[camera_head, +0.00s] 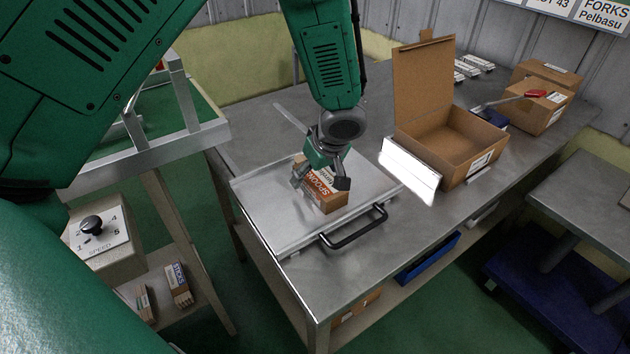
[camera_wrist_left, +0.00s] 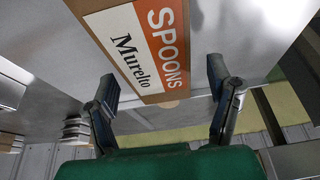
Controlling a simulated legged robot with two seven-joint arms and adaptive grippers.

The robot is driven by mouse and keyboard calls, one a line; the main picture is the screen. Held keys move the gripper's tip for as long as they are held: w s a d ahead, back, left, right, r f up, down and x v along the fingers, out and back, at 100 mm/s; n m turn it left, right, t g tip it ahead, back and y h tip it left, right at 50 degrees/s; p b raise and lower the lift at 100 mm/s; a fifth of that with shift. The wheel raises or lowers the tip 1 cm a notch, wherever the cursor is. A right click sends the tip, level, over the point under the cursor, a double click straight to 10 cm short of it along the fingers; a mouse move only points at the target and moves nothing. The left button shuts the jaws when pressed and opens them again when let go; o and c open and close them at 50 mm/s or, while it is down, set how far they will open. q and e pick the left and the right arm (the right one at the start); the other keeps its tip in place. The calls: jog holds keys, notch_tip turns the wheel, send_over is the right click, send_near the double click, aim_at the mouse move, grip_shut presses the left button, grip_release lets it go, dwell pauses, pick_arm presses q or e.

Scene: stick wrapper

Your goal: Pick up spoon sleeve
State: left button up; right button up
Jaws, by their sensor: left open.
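The spoon sleeve (camera_head: 326,194) is a small brown cardboard box with an orange and white "SPOONS" label. It lies on the metal tray (camera_head: 262,213) on the table. In the left wrist view the sleeve (camera_wrist_left: 150,45) fills the upper middle, with its "SPOONS Murelto" label facing the camera. My left gripper (camera_head: 321,182) is over the sleeve and hides part of it in the head view. In the wrist view its two fingers (camera_wrist_left: 166,82) are apart, one on each side of the sleeve's near end. Contact cannot be told. My right gripper is not in view.
An open cardboard box (camera_head: 455,141) with its lid raised stands right of the tray. A black handle (camera_head: 354,228) is at the tray's front. Closed cartons (camera_head: 538,105) and a red-handled tool (camera_head: 534,94) are at the far right.

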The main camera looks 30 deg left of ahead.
pick_arm(q)
jog(key=shift+w+f, duration=0.15)
jog(key=shift+f, duration=0.45)
jog(key=shift+r, duration=0.1)
jog(key=shift+d, duration=0.1)
jog(key=c, duration=1.2)
jog(key=shift+c, duration=0.3)
jog(key=shift+r, duration=0.1)
